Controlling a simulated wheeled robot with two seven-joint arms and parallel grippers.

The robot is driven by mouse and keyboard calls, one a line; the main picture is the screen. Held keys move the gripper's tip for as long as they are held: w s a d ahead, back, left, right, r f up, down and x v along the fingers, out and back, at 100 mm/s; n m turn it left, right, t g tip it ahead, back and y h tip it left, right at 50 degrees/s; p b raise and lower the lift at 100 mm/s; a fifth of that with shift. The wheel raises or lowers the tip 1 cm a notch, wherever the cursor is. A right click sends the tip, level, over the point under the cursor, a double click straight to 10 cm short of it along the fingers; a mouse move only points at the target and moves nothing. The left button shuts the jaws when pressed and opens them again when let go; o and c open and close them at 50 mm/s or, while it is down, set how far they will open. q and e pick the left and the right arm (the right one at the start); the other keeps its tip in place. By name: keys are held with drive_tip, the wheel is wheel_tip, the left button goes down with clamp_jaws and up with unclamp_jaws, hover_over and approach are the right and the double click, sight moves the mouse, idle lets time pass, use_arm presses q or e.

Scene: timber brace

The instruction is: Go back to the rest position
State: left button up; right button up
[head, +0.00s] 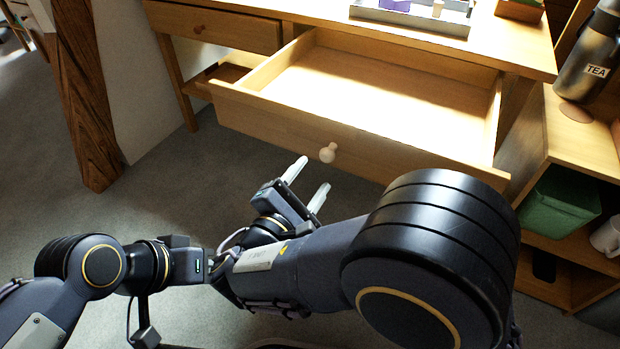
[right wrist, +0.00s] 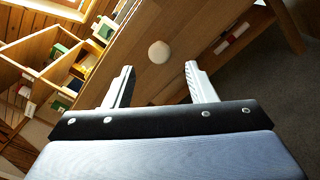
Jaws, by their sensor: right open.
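My right gripper (head: 311,177) is open and empty, in front of the desk's wide drawer (head: 255,125), which is pulled out and looks empty. Its round wooden knob (head: 327,153) is just beyond the fingertips, with a gap visible. In the right wrist view the open fingers of my right gripper (right wrist: 159,68) point toward the drawer front, and the pale knob (right wrist: 159,52) shows beyond and between them. My left arm comes in from the lower left; its fingers do not show, with my right arm close by its wrist.
The wooden desk (head: 500,42) holds a grey tray (head: 415,17) with small items. A smaller drawer (head: 215,27) at left is shut. At right a shelf (head: 580,140) holds a tea flask (head: 590,55), green box (head: 560,203) and white mug (head: 606,237). A timber post (head: 85,100) stands left.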

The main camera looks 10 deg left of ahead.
drive_tip(key=shift+d, duration=0.1)
drive_tip(key=s+d+f+m+g+h, duration=0.15)
drive_tip(key=d+m+g, duration=0.4)
drive_tip(key=d, duration=0.65)
drive_tip(key=s+d+f+m+g, duration=0.15)
drive_tip(key=d+m+g, duration=0.35)
drive_tip(key=d, duration=0.6)
drive_tip(key=s+d+f+m+g+y, duration=0.3)
drive_tip(key=s+d+m+g+y, duration=0.3)
drive_tip(key=s, duration=0.5)
drive_tip(key=s+r+m+t+y+p, duration=0.1)
drive_tip(key=r+m+p, duration=0.3)
drive_tip(key=r+p, duration=1.4)
drive_tip(key=s+a+r+m+t+y+p, duration=0.1)
drive_tip(key=r+m+t+y+p, duration=0.3)
drive_tip(key=r+p, duration=1.4)
wheel_tip(320, 180, up, 2)
drive_tip(key=shift+s+r, duration=0.25)
drive_tip(key=shift+s, duration=0.4)
